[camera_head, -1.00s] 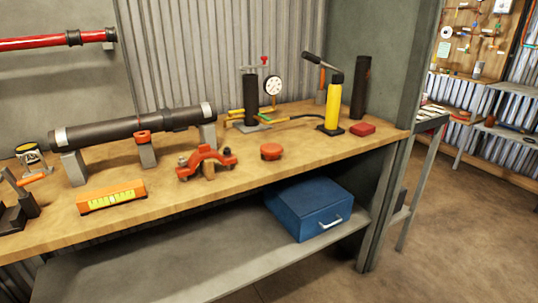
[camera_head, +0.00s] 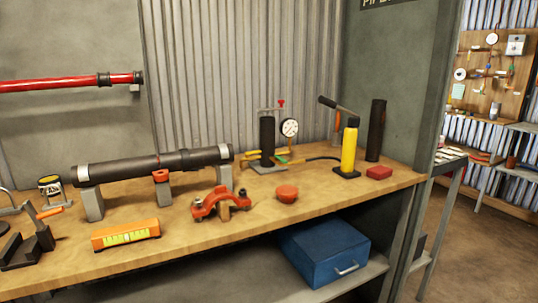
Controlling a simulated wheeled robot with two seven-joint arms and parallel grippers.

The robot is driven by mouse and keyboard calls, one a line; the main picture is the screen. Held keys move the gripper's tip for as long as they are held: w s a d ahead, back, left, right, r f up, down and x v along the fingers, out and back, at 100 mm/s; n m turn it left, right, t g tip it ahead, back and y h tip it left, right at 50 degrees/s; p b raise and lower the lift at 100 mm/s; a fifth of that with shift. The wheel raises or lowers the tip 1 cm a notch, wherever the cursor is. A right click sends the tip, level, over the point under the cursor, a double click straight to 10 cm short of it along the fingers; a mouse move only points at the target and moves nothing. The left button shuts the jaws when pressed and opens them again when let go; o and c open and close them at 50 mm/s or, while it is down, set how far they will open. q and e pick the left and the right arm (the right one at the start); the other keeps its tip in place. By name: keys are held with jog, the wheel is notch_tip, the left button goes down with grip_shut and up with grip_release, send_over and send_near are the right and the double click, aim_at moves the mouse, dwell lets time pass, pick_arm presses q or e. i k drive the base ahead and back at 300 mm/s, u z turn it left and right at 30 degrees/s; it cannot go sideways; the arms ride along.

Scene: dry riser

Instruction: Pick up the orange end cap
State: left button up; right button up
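The orange end cap (camera_head: 287,193) is a short round disc on the wooden bench top, near the front edge and right of the middle of the picture. It stands apart from the orange clamp (camera_head: 221,204) to its left, and nothing covers it. Neither of my grippers shows in the head view, so I cannot see whether they are open or shut.
The wooden bench (camera_head: 180,247) also bears a dark pipe (camera_head: 130,167) on grey supports, an orange level (camera_head: 125,234), a yellow hand pump (camera_head: 349,148), a gauge (camera_head: 289,128) and a red block (camera_head: 379,173). A blue toolbox (camera_head: 318,254) sits on the lower shelf. Bench around the cap is clear.

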aim_at(287, 193)
jog(key=k, duration=0.45)
jog(key=z, duration=0.8)
jog(key=i, duration=0.95)
jog(key=u, duration=0.4)
